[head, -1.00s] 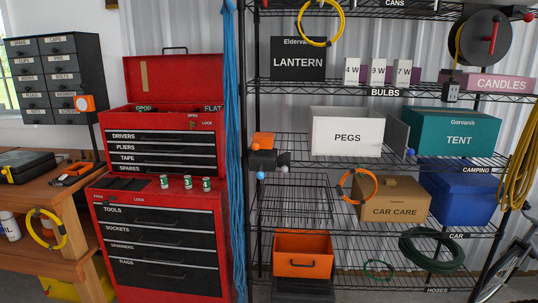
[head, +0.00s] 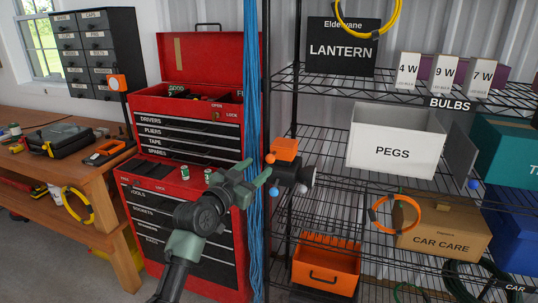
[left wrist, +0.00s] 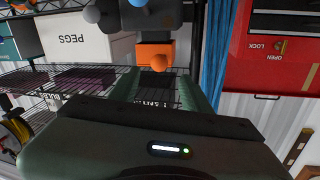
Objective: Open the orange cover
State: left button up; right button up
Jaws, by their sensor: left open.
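The orange cover (head: 284,149) sits on top of a small dark device (head: 293,174) at the left edge of the shelf rack. It looks closed. Small orange, blue and grey knobs stick out around it. In the left wrist view the picture is turned over, and the orange cover (left wrist: 154,54) shows beyond the fingers, with the dark device (left wrist: 150,17) above it. My left gripper (head: 256,172) is open and empty, just left of the device in the head view. Its fingers (left wrist: 158,93) point toward the cover, with a gap between. My right gripper is not in view.
Blue hanging cords (head: 252,90) run close by the left gripper. A red tool cabinet (head: 240,235) stands to the left. A white PEGS bin (head: 395,140) and a cardboard CAR CARE box (head: 443,232) stand on the rack to the right. An orange drawer (head: 325,265) is below.

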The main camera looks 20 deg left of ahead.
aim_at(268, 159)
pick_arm(q)
jog(key=p+x, duration=0.1)
jog(key=x, duration=0.5)
jog(key=shift+w+d, duration=0.15)
jog(key=shift+d, duration=0.05)
jog(key=shift+p+x, duration=0.3)
jog(key=shift+x, duration=0.55)
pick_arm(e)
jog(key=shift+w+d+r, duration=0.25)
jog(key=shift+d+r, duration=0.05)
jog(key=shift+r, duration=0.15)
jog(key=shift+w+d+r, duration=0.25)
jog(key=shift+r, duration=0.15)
pick_arm(q)
jog(key=shift+f, duration=0.1)
grip_shut()
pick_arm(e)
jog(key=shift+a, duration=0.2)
